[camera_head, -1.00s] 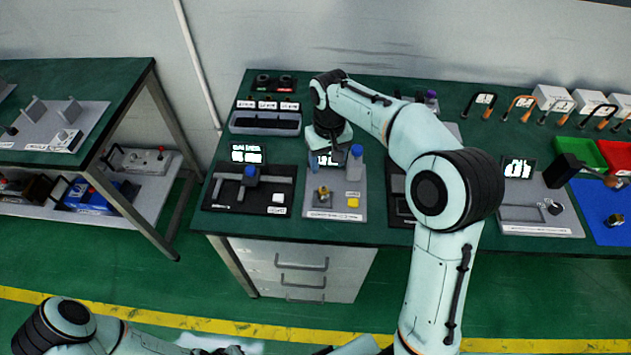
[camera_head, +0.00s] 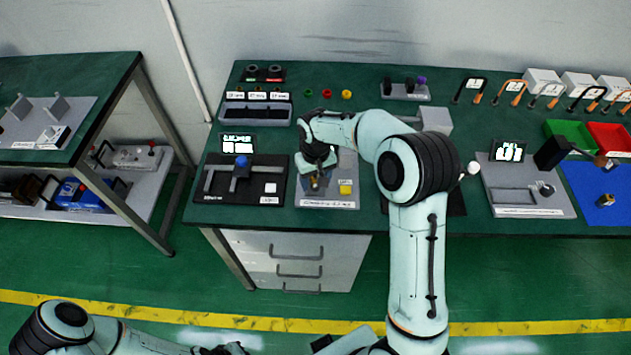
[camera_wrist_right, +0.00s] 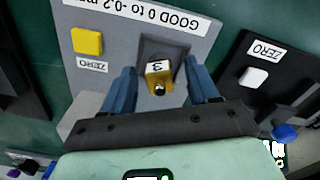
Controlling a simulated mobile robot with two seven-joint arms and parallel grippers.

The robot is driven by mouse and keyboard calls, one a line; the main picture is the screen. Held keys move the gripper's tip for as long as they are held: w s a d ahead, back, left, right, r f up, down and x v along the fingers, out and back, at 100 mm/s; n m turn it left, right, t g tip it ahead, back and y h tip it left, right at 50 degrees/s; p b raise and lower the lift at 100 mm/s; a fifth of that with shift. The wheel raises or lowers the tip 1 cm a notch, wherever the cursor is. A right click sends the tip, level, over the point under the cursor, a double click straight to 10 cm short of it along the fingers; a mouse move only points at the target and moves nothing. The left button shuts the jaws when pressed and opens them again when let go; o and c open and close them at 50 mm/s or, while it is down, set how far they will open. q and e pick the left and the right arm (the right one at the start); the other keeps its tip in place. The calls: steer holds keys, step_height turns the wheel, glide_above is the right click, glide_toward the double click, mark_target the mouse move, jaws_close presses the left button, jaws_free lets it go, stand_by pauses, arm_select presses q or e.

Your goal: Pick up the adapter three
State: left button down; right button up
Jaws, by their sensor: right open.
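Adapter three is a small brass-coloured block marked "3" (camera_wrist_right: 158,76). In the right wrist view it sits in a dark square recess of a grey plate (camera_wrist_right: 120,48). My right gripper (camera_wrist_right: 160,80) is open, with one blue finger on each side of the adapter; I cannot tell whether either finger touches it. In the head view the right gripper (camera_head: 316,182) is over the same grey plate (camera_head: 328,203) and mostly hides the adapter. Of my left arm, only a part shows at the bottom left of the head view; its gripper cannot be made out clearly.
A yellow button (camera_wrist_right: 87,41) labelled ZERO is on the grey plate. A black fixture (camera_head: 240,182) with a blue knob stands to the left. Red, green and yellow rings (camera_head: 327,93) lie behind the arm. A grey block (camera_head: 436,120) is to the right.

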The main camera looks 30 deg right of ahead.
jaws_close()
steer(key=shift+r, duration=0.1)
